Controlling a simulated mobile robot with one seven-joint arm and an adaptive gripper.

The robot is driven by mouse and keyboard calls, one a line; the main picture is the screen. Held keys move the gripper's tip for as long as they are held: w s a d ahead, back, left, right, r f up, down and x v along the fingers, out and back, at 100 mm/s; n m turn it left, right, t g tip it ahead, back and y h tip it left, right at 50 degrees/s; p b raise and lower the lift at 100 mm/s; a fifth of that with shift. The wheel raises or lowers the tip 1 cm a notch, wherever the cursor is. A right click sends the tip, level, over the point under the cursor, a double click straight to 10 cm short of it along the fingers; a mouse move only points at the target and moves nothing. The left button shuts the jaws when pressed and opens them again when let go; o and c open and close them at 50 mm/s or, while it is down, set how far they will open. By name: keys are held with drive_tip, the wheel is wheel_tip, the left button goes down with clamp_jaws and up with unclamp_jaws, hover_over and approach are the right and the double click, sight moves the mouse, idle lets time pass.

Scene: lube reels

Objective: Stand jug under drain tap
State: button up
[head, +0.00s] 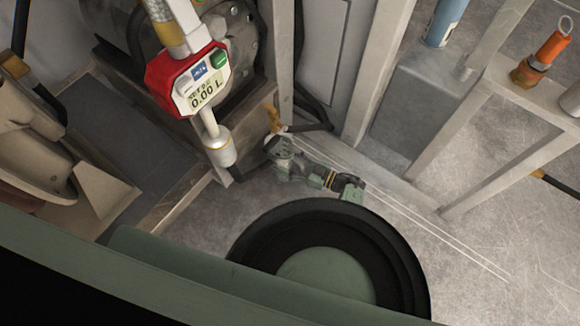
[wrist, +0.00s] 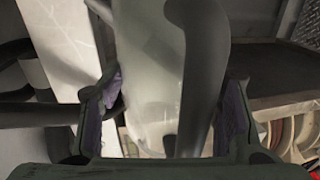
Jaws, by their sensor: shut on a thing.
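In the wrist view my gripper (wrist: 172,82) has its green fingers with purple pads on either side of a pale translucent body, which I take to be the jug (wrist: 148,62). A thick dark grey curved piece (wrist: 205,62) runs down its right side; I cannot tell if it is the handle. The gripper is shut on the jug. The jug's base and mouth are hidden. In the head view a small yellow-orange piece (head: 273,118) sits past my green arm, by the frame's foot; I cannot tell if it is the drain tap. The jug is not clear there.
A red-cased meter (head: 190,82) reading 0.00 L hangs on a hose at upper left, with a nozzle (head: 219,145) below. Bare floor (head: 470,240) lies at lower right.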

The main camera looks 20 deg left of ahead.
drive_tip(key=shift+f, duration=0.25)
drive_tip(key=shift+f, duration=0.2)
drive_tip(key=o, duration=1.7)
drive_tip(key=shift+r, duration=0.3)
drive_tip(key=s+d+b, duration=0.1)
drive_tip(key=d, duration=1.1)
drive_tip(key=shift+s, duration=0.4)
drive_tip(key=shift+f, duration=0.1)
